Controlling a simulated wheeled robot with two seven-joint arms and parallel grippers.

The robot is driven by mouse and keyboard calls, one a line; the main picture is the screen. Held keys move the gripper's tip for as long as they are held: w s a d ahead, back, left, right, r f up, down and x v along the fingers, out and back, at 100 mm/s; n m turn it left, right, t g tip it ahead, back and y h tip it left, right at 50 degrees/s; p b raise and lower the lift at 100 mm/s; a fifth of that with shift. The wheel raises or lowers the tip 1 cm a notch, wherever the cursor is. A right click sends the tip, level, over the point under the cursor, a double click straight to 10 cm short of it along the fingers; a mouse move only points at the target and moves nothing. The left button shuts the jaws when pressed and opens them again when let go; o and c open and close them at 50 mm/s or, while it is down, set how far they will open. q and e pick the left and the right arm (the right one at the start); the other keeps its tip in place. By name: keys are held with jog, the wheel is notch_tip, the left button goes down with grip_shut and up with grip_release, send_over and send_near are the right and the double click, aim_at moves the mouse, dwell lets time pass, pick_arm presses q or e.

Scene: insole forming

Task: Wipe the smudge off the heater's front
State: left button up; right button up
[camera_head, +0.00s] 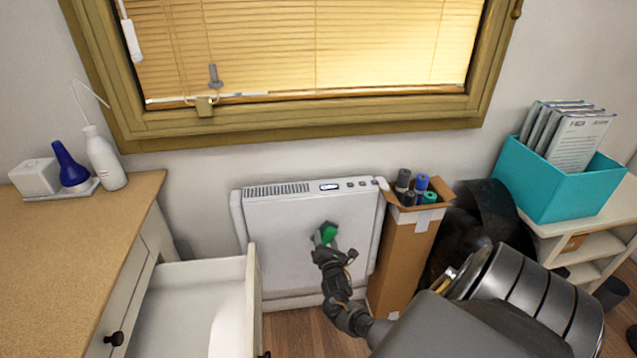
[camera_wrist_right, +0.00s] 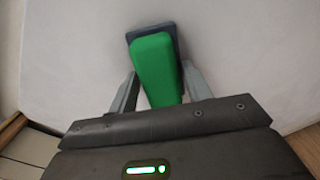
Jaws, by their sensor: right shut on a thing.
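The white heater (camera_head: 284,228) stands against the wall under the window, with a grille and small display on its top edge. My right gripper (camera_head: 328,245) is shut on a green block with a dark pad (camera_head: 327,233) in front of the heater's front panel. In the right wrist view the green block (camera_wrist_right: 156,68) sits between the two fingers of my right gripper (camera_wrist_right: 160,88). Its dark pad is at or very near the pale panel; I cannot tell if it touches. A faint greyish patch shows around the block; the rest is hidden. My left gripper is not in view.
A tall cardboard box (camera_head: 396,262) with rolled tubes stands close to the heater's right. An open white drawer (camera_head: 254,303) juts out at the heater's lower left. A wooden-topped cabinet (camera_head: 70,250) is at left; a teal bin (camera_head: 555,185) of folders is at right.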

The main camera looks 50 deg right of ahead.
jog(key=shift+d, duration=0.1)
jog(key=shift+s+d+r+p, duration=0.15)
jog(key=shift+s+d, duration=0.35)
jog(key=shift+d, duration=0.25)
jog(key=shift+s+d+p, duration=0.15)
jog(key=shift+s+d, duration=0.35)
jog(key=shift+d, duration=0.25)
jog(key=p+v, duration=0.3)
jog(key=v, duration=0.3)
jog(key=shift+a, duration=0.15)
jog(key=shift+p, duration=0.35)
jog(key=p+v, duration=0.1)
jog(key=v, duration=0.2)
